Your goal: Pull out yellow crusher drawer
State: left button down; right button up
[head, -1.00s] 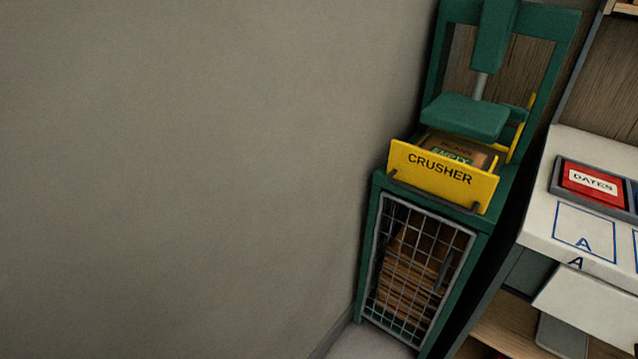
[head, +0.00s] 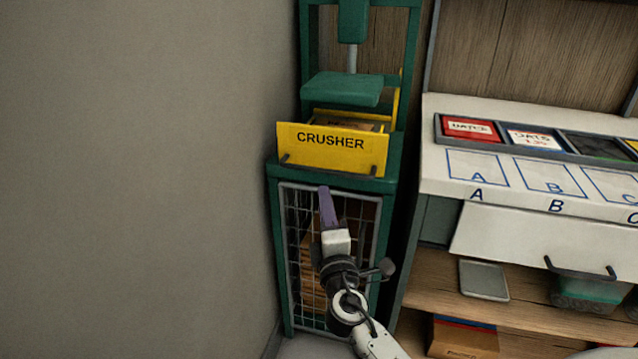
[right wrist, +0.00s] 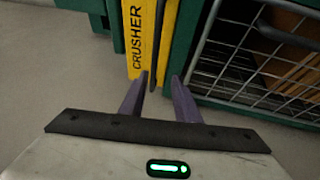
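The yellow crusher drawer (head: 310,157) sits in the green press (head: 340,90), its front marked "CRUSHER". A dark handle bar (head: 335,167) runs along the lower part of its front. A brown box shows inside the drawer, partly hidden. My right gripper (head: 324,192) is just below the drawer front, before the wire door. In the right wrist view my right gripper (right wrist: 159,76) has its two purple fingers apart, pointing at the lower edge of the drawer (right wrist: 150,40). Nothing is clearly held. My left gripper is not in view.
A wire mesh door (head: 300,235) with brown cardboard behind it is below the drawer. A wall (head: 130,180) stands close on the left. A white counter (head: 440,170) with lettered squares and a tray of packets is on the right, with shelves below.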

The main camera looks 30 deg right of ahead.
aim_at(320, 172)
jog(key=x, duration=0.3)
jog(key=r+x, duration=0.1)
jog(key=x, duration=0.6)
jog(key=shift+w+d+r+p, duration=0.2)
jog(key=shift+w+d+p, duration=0.05)
jog(key=shift+p, duration=0.05)
grip_shut()
